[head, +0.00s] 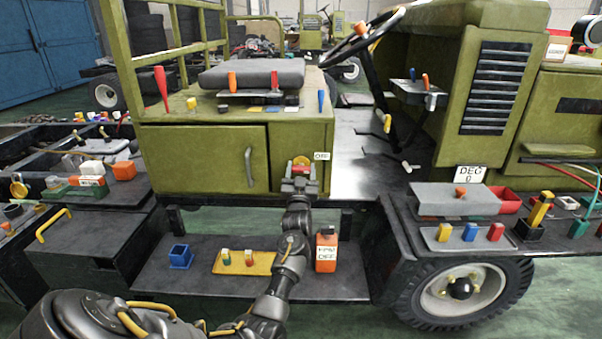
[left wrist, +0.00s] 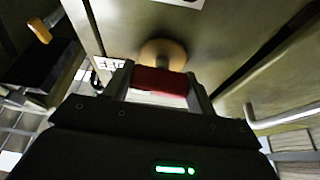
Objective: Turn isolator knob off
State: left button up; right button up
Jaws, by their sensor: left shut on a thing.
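The isolator knob has a red grip (left wrist: 158,84) and a round yellow base (left wrist: 163,52) on the green cabinet face. In the head view the yellow base (head: 302,161) shows just above my gripper. My left gripper (head: 300,172) reaches up to the cabinet front from below. In the left wrist view my left gripper (left wrist: 160,88) has a finger on each side of the red grip and is shut on it. The red grip lies across between the fingers. A small white label (head: 321,156) is right of the knob. My right gripper is not in view.
A cabinet door with a handle (head: 249,166) is left of the knob. A steering wheel (head: 362,38) stands at upper right.

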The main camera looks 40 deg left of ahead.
pick_arm(q)
jog(key=shift+n+g+y, duration=0.3)
jog(key=shift+n, duration=0.4)
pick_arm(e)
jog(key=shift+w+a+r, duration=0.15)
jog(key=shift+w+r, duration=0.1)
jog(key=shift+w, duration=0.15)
pick_arm(q)
jog(key=o, duration=1)
jog(key=shift+s+d+f, duration=0.3)
jog(key=shift+s+d, duration=0.05)
jog(key=shift+s, duration=0.05)
jog(key=v, duration=0.9)
jog(key=shift+s+d+f+b, duration=0.15)
jog(key=shift+s+d+b, duration=0.1)
jog(key=shift+b, duration=0.1)
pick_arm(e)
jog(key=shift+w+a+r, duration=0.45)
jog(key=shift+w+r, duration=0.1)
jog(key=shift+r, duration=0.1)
